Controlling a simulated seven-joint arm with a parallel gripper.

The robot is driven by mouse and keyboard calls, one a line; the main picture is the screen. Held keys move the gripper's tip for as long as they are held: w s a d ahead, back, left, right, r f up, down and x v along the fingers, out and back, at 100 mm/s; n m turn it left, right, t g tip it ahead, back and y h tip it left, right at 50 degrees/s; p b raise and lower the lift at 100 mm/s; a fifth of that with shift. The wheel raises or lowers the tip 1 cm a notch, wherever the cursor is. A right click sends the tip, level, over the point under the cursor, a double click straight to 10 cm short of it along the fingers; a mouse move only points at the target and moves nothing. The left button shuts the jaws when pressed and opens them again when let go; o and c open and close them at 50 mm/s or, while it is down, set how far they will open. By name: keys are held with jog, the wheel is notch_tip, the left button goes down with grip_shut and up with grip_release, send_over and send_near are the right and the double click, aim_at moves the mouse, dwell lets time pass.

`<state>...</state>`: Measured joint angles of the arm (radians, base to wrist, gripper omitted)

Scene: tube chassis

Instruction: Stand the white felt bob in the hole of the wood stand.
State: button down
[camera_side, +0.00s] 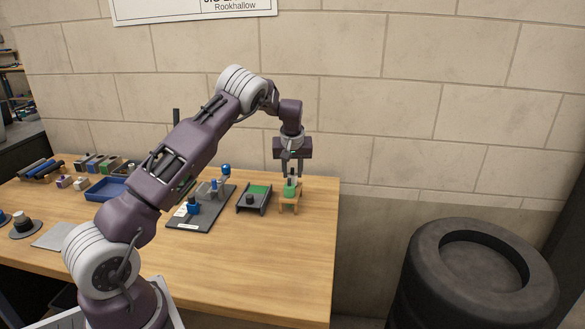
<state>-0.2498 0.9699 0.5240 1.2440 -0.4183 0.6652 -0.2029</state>
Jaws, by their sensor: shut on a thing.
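The small wood stand (289,204) is near the right rear edge of the table. My gripper (291,180) points straight down over it, its fingers shut on a small green piece (291,190). The piece is upright at the top of the stand. I cannot tell whether it is in the hole or just above it, because the hole is hidden. No plainly white felt bob shows; the held piece looks green, and any white part of it is too small or covered by the fingers.
A dark grey holder with a green top (260,190) stands just left of the stand. Further left are a grey board (190,222) with blue fittings and a blue tray (103,190). A black bin (420,275) stands right of the table.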

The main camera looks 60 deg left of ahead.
jog(key=shift+f, duration=0.1)
jog(key=c, duration=1)
grip_release()
jog(key=v, duration=0.7)
jog(key=shift+d, duration=0.1)
